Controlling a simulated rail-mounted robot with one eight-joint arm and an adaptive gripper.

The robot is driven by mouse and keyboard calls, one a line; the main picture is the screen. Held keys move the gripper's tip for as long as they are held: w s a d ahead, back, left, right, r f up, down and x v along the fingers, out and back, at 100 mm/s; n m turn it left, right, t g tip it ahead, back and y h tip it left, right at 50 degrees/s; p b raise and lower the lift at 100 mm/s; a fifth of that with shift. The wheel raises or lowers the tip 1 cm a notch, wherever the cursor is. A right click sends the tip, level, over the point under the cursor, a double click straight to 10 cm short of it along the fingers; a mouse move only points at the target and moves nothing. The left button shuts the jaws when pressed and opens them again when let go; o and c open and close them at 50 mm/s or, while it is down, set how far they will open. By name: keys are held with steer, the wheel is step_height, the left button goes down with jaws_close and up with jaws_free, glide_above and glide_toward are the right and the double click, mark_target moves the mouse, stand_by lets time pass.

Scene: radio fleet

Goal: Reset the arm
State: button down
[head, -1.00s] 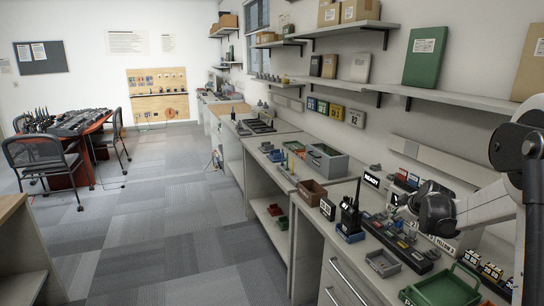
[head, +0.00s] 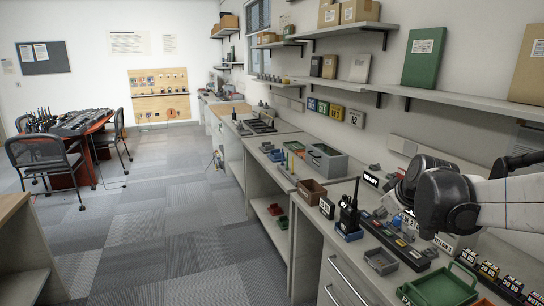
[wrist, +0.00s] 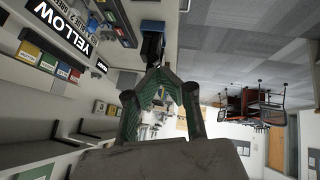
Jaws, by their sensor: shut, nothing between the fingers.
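My arm (head: 465,198) reaches in from the right edge of the head view, above the near workbench. In the head view its black and white joint blocks a clear sight of my gripper. In the wrist view my gripper (wrist: 160,77) points away from the camera, its green-lined fingers drawn together with nothing held. A black handheld radio (head: 348,216) stands upright in a blue holder (head: 350,236) on the bench, to the left of my arm and apart from it.
A READY sign (head: 371,181), a dark strip of coloured slots (head: 393,238), a small grey tray (head: 380,262) and a green tray (head: 440,288) crowd the bench. Wall shelves (head: 450,97) run above it. Open carpet (head: 170,220) lies to the left.

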steer(key=s+a+f+m, duration=0.1)
steer(key=s+a+m, duration=0.1)
steer(key=s, duration=0.7)
steer(key=s+a+f+m, duration=0.1)
steer(key=s+a, duration=0.3)
steer(key=s, duration=0.6)
steer(key=s+a+f+m+g, duration=0.1)
steer(key=s+a+m, duration=0.1)
steer(key=s, duration=0.8)
steer(key=shift+a+m, duration=0.3)
steer(key=shift+a, duration=0.6)
steer(key=shift+w+r, duration=0.1)
steer(key=shift+w, duration=0.1)
